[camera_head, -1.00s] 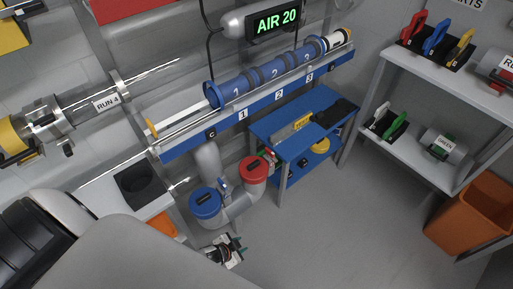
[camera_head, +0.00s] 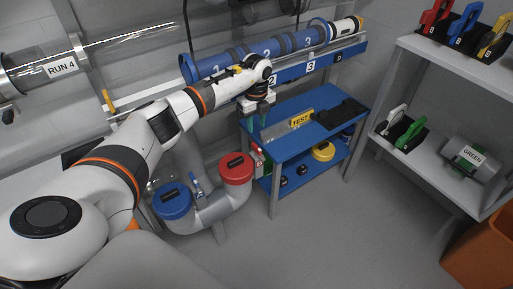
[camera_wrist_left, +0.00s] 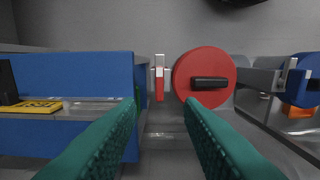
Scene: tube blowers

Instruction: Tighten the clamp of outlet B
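Two capped pipe outlets stand left of the blue bench: a red cap (camera_head: 235,166) and a blue cap (camera_head: 172,202). I cannot read a letter B on either. A blue lever (camera_head: 197,187) sits between them. A red and white lever (camera_head: 257,162) stands just right of the red cap. In the left wrist view the red lever (camera_wrist_left: 159,80) is upright beside the red cap (camera_wrist_left: 202,65), beyond my fingers. My left gripper (camera_head: 256,116) is above the blue bench's left end. Its green fingers (camera_wrist_left: 160,120) are apart and empty. My right gripper is not visible.
The blue bench (camera_head: 330,135) carries a yellow TEST sign (camera_head: 300,119) and a dark object. A blue rail with blue tubes (camera_head: 232,58) runs behind. Shelves (camera_head: 440,165) stand right, with an orange bin (camera_head: 480,250) below. The grey floor in front is open.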

